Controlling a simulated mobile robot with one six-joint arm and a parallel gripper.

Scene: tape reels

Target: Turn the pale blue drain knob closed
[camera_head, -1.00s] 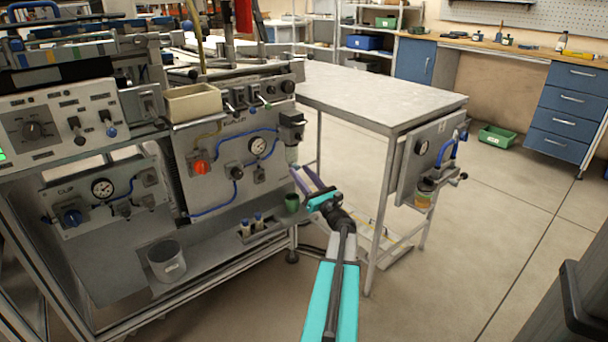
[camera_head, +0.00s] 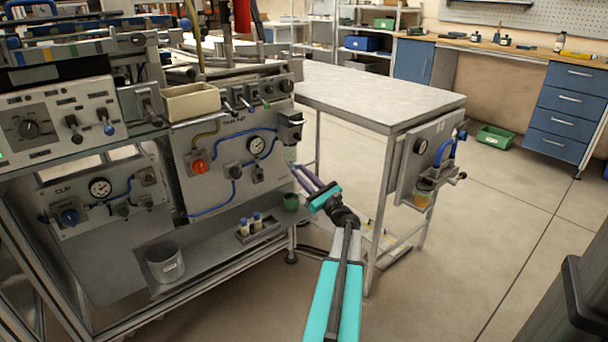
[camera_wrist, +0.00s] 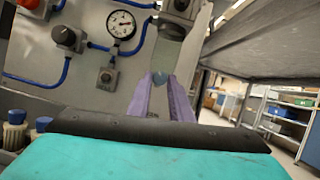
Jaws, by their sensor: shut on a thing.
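The pale blue drain knob (camera_wrist: 160,78) shows in the wrist view at the bottom of a clear bowl (camera_wrist: 165,55) that hangs under a grey unit on the panel. The two purple fingers of my gripper (camera_wrist: 160,80) are on either side of the knob, shut on it. In the head view my gripper (camera_head: 300,170) reaches up to the bowl (camera_head: 290,154) at the right edge of the panel. The knob is too small and too covered by the fingers to make out there. I cannot read its turn angle.
The panel carries a gauge (camera_head: 256,146), a red-orange knob (camera_head: 199,167) and blue hoses. A grey table (camera_head: 375,95) is close on the right.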

